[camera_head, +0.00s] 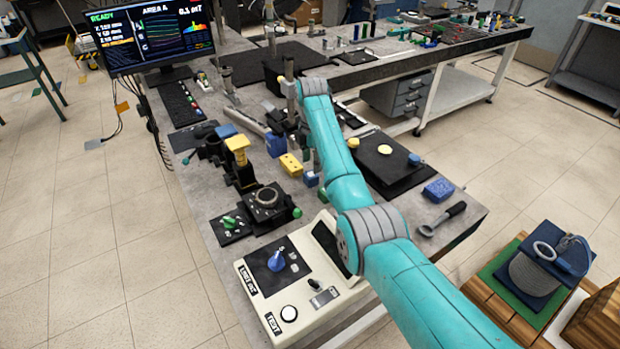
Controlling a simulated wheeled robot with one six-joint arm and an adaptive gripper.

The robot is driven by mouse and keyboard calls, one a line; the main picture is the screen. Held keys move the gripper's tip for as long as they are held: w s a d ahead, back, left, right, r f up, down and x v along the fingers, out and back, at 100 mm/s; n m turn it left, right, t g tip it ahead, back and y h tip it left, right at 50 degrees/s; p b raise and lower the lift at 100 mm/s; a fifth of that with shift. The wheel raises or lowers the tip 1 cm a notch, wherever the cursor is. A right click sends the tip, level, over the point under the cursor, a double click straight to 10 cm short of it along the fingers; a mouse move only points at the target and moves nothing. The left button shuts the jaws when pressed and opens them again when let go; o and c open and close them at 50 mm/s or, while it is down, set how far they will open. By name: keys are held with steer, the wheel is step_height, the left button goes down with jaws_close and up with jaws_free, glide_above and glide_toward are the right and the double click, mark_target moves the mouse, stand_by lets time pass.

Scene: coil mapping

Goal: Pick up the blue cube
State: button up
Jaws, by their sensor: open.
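Several blue pieces show in the head view, and I cannot tell for sure which is the blue cube. A small blue cube-like block (311,179) lies on the grey bench just left of my arm, partly hidden. A larger blue block (275,145) stands to its upper left, next to a yellow block (290,164). A flat blue block (438,190) lies near the bench's right edge. My teal arm reaches over the bench, and my gripper (309,150) is small, dark and partly hidden behind it, above the small blue block. It appears open, with nothing seen held.
A cream control box (290,285) stands at the bench's front. A dark fixture with a yellow top (238,152) and a black knob unit (267,203) stand on the left. A black plate (385,158) lies right of my arm, with a black-handled tool (442,218) nearer the edge.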

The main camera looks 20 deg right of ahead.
mark_target(311, 174)
steer(key=shift+a+f, duration=0.1)
steer(key=shift+f, duration=3.15)
steer(key=c, duration=0.9)
